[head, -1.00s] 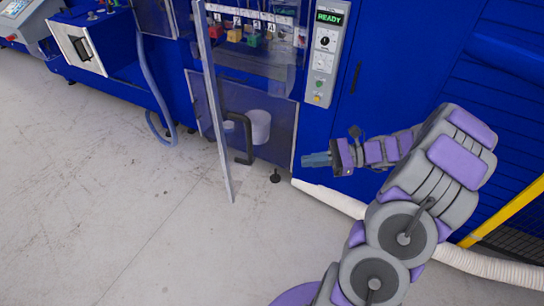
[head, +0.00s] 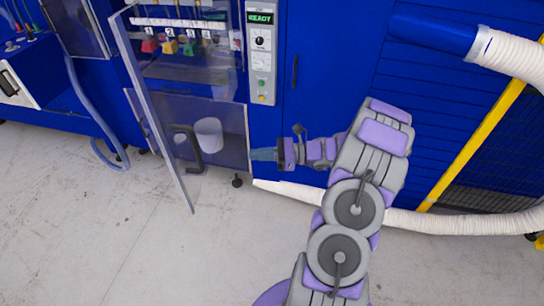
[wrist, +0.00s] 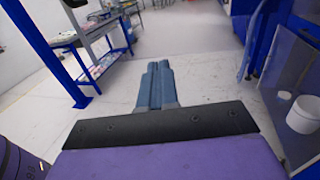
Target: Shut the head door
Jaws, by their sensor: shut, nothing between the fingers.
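The head door (head: 150,105) is a clear panel with a pale edge, swung open toward me at the left front of the blue machine. A black handle (head: 188,148) is on it. My gripper (head: 262,154) is shut and empty, pointing left, to the right of the door and its handle, near the machine's front. In the wrist view my gripper's fingers (wrist: 154,85) lie together over bare floor. A clear panel also shows at the right edge of the wrist view; I cannot tell whether it is the door.
A control panel reading READY (head: 261,50) is on the machine right of the opening. A white bucket (head: 209,134) shows behind the clear panels. A white hose (head: 430,222) runs along the floor at right. The floor in front (head: 130,250) is clear.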

